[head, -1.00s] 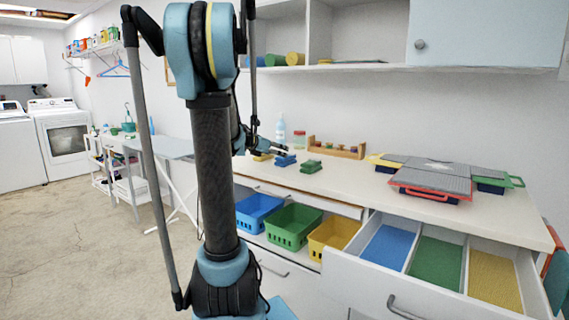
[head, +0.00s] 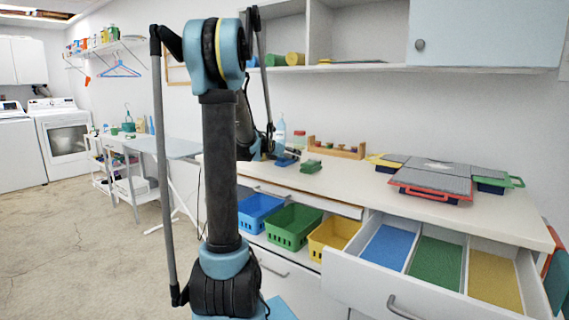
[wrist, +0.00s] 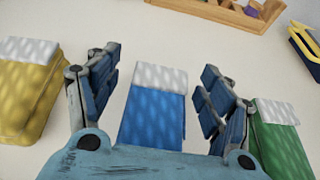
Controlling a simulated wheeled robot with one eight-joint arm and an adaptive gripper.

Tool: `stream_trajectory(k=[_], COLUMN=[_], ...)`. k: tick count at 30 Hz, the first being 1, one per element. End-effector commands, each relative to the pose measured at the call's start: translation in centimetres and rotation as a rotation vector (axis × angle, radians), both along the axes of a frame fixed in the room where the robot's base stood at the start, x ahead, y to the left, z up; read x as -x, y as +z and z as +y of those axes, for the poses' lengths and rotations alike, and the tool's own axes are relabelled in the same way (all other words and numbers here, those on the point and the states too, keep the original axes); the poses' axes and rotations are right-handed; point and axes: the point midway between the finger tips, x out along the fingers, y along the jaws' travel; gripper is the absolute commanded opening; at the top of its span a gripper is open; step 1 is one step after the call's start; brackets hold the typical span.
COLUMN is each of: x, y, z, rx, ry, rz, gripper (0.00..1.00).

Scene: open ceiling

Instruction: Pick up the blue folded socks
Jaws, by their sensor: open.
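The blue folded socks (wrist: 153,112), with a white band at the far end, lie on the white counter. In the wrist view they lie between the two open fingers of my gripper (wrist: 160,90), with a gap on each side and no visible contact. In the head view the blue socks (head: 287,161) are partly hidden by my gripper (head: 275,152), which is over them. The near end of the socks is hidden by my gripper's body in the wrist view.
Yellow folded socks (wrist: 25,85) lie to the left and green folded socks (wrist: 280,138) to the right, close to my fingers. A wooden rack (head: 338,149) stands behind. Grey-topped cases (head: 437,178) lie farther right. An open drawer (head: 440,262) and baskets are below the counter.

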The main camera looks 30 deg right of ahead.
Motion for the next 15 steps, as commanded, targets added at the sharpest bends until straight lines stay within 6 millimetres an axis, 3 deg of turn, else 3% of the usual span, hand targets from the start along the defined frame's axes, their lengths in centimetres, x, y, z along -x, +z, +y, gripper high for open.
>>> stream_trajectory(k=[4,11,12,15], x=[-0.53,-0.62,-0.62,-0.62], y=[-0.56,-0.67,-0.67,-0.67], z=[-1.32,-1.49,-1.49,-1.48], rx=[0.0,0.0,0.0,0.0], ry=[-0.001,0.0,0.0,0.0], rz=[-0.001,0.0,0.0,0.0], gripper=[0.73,0.73,0.71,0.48])
